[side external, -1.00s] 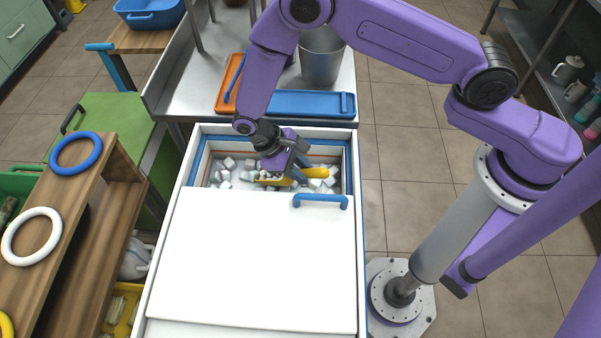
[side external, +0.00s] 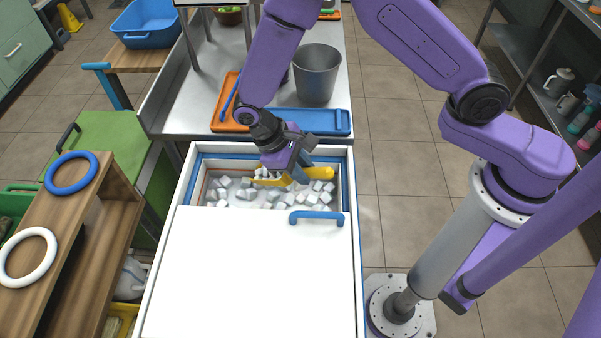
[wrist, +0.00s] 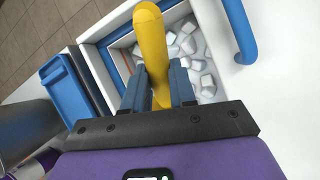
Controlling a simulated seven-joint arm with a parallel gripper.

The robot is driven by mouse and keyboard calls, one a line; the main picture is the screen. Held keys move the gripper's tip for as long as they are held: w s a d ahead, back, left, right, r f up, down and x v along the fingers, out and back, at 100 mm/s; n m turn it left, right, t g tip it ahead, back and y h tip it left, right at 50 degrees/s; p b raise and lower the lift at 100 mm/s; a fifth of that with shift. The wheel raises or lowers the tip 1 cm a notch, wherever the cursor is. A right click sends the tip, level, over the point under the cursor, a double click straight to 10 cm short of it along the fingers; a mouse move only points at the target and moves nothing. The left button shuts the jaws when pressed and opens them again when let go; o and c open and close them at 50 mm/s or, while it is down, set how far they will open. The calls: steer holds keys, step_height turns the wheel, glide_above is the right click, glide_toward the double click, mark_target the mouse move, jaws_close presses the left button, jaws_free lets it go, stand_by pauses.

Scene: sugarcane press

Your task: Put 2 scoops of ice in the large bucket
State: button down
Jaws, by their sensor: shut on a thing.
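My gripper (side external: 296,167) is shut on the handle of a yellow scoop (side external: 319,174), just above the open part of the ice chest. The scoop's bowl holds several ice cubes at the left of the gripper. In the wrist view the yellow scoop handle (wrist: 152,45) stands between my two fingers (wrist: 158,90). Loose ice (side external: 240,190) lies in the chest below and also shows in the wrist view (wrist: 205,75). A large grey metal bucket (side external: 316,75) stands upright on the metal counter behind the chest; its inside is mostly out of sight.
The white chest lid (side external: 265,275) with a blue handle (side external: 316,217) covers the chest's near part. A wooden stand with rings (side external: 110,215) is at left.

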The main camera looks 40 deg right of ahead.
steer(key=shift+s+d+r, duration=0.1)
steer(key=shift+s+r, duration=0.05)
steer(key=shift+r, duration=0.85)
steer(key=shift+s+r, duration=0.15)
steer(key=shift+r, duration=0.85)
steer(key=shift+s+d+r+t+y, duration=0.35)
steer(key=shift+s+d+r+t, duration=0.05)
steer(key=shift+s+r+t, duration=0.4)
steer(key=shift+s+d+r+t+y, duration=0.35)
steer(key=shift+s+r+t, duration=0.2)
steer(key=shift+s+t, duration=0.25)
steer(key=c, duration=1.5)
jaws_free()
jaws_close()
